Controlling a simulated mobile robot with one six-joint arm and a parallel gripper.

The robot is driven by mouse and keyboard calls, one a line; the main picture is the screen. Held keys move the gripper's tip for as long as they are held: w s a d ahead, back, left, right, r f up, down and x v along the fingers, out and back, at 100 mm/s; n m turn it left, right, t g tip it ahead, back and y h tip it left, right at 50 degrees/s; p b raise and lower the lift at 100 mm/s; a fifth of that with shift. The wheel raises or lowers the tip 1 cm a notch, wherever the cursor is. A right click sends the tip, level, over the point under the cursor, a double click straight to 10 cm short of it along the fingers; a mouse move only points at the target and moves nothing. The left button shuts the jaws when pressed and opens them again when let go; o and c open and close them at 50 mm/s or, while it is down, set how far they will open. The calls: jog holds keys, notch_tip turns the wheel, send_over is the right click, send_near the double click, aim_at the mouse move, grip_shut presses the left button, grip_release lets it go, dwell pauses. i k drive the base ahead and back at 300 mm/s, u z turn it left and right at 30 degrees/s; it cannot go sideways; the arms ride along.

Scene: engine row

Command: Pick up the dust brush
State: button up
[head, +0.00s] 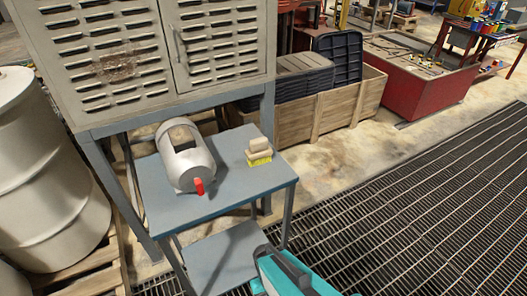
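The dust brush (259,153) sits on the blue-grey top of a small metal table, near its back right corner. It has a pale tan body and yellow bristles at its lower front. Nothing touches it. A teal and dark part that looks like my arm shows at the bottom edge, in front of the table and well below the brush. My gripper's fingers are not visible.
A louvred metal cabinet (150,50) rises behind. A large drum (45,180) is at left, a wooden crate (330,110) behind right. Floor grating (430,200) at right is clear.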

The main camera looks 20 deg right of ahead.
aim_at(259, 153)
jog(key=z, duration=0.05)
jog(key=k, duration=1.85)
jog(key=u, duration=0.95)
jog(key=i, duration=1.05)
jog(key=z, duration=0.05)
